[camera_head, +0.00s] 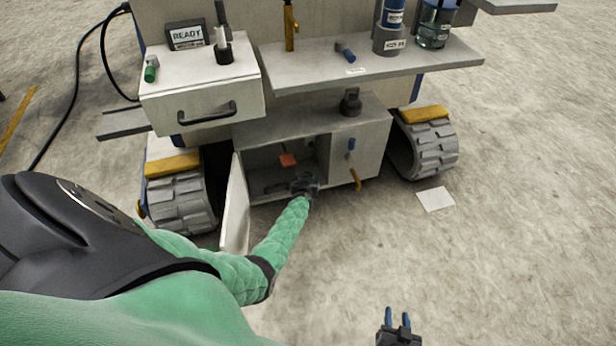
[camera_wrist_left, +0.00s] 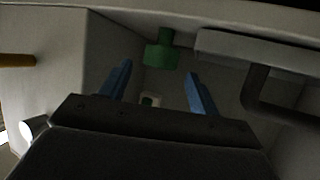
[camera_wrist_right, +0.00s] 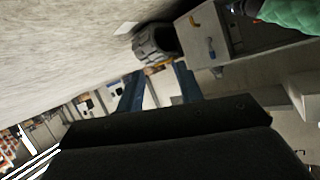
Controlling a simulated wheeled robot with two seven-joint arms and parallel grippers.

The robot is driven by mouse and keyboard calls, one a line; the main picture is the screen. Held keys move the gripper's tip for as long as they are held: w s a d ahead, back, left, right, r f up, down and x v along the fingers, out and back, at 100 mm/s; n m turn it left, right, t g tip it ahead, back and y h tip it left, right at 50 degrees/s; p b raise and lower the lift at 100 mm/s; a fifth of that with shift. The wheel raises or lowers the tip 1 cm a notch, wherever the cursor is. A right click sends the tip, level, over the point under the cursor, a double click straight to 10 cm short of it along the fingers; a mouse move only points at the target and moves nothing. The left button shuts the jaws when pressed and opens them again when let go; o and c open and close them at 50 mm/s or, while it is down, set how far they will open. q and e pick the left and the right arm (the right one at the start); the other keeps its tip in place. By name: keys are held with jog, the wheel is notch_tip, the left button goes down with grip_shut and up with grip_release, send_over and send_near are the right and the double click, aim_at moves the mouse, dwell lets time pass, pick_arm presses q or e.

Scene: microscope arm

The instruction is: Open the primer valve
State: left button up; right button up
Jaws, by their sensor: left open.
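The open cabinet (camera_head: 265,195) sits low between the wheels of the machine, its white door (camera_head: 236,210) swung out to the left. My left gripper (camera_head: 304,185) is in the cabinet opening, open and with nothing between its fingers. In the left wrist view, a green knob-like fitting (camera_wrist_left: 161,54) hangs ahead of the open blue fingers (camera_wrist_left: 158,92), apart from them. No label marks which fitting is the primer valve. My right gripper (camera_head: 398,322) is open and empty over the floor at bottom right.
A blue handle (camera_head: 351,145) and a yellow lever (camera_head: 356,180) are on the cabinet front, right of the opening. Above are a drawer (camera_head: 205,112) and a grey shelf (camera_head: 400,66) with bottles. Treaded wheels (camera_head: 425,145) flank the cabinet.

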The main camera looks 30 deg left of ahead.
aim_at(308, 176)
pick_arm(q)
jog(key=shift+w+a+f+b, duration=0.3)
jog(key=shift+w+b, duration=0.1)
jog(key=shift+w, duration=0.15)
jog(key=shift+w+a+f+b, duration=0.2)
jog(key=shift+w+b, duration=0.2)
jog(key=shift+w, duration=0.05)
pick_arm(e)
jog(key=w+r+t+y, duration=0.1)
jog(key=w+r+t, duration=0.2)
jog(key=r, duration=0.6)
jog(key=w+r+t, duration=0.3)
jog(key=r+t, duration=0.1)
jog(key=r, duration=0.5)
pick_arm(q)
jog(key=shift+b+x, duration=0.75)
jog(key=shift+x, duration=0.25)
jog(key=shift+w, duration=0.1)
pick_arm(e)
notch_tip(308, 176, up, 18)
jog(key=s+d+t+y, duration=0.1)
jog(key=s+t+y, duration=0.1)
jog(key=t, duration=0.4)
jog(key=shift+s+d, duration=0.15)
jog(key=shift+s, duration=0.1)
pick_arm(q)
jog(key=c, duration=1)
jog(key=shift+o, duration=0.2)
